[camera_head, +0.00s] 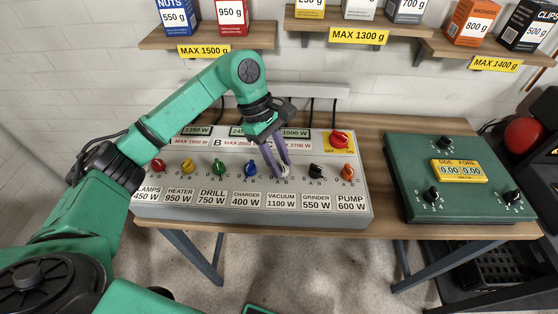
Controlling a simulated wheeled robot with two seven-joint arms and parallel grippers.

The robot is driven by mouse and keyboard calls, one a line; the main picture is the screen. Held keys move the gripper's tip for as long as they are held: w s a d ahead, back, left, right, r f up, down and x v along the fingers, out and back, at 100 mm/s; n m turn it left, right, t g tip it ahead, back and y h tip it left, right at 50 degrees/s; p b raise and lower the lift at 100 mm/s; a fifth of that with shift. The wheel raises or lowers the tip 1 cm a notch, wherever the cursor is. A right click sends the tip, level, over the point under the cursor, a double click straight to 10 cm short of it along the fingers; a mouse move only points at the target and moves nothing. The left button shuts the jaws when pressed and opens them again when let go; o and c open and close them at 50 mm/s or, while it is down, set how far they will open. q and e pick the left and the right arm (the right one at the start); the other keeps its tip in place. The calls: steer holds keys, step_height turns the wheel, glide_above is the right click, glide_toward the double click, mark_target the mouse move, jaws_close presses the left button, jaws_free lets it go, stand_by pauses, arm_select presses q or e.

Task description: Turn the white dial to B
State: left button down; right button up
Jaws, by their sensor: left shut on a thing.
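The white dial (284,170) sits on the grey control panel (355,213), above the label "VACUUM 1100 W". My left gripper (280,168) reaches down from above with its purple fingers shut on the white dial. The fingers cover most of the dial, so I cannot tell which letter it points to. Letters O, A and B are printed around the dials. My right gripper is not in view.
Along the same row are red (158,165), yellow (187,166), green (219,168), blue (250,170), black (316,171) and orange (348,172) dials. A red switch (340,139) is at the upper right. A green box (447,178) stands right. Shelves (232,35) hang above.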

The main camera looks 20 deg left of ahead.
arm_select(q)
steer(key=c, duration=0.5)
jaws_free()
steer(key=shift+c, duration=0.2)
steer(key=shift+r, duration=0.1)
steer(key=v, duration=1.4)
steer(key=shift+r, duration=0.25)
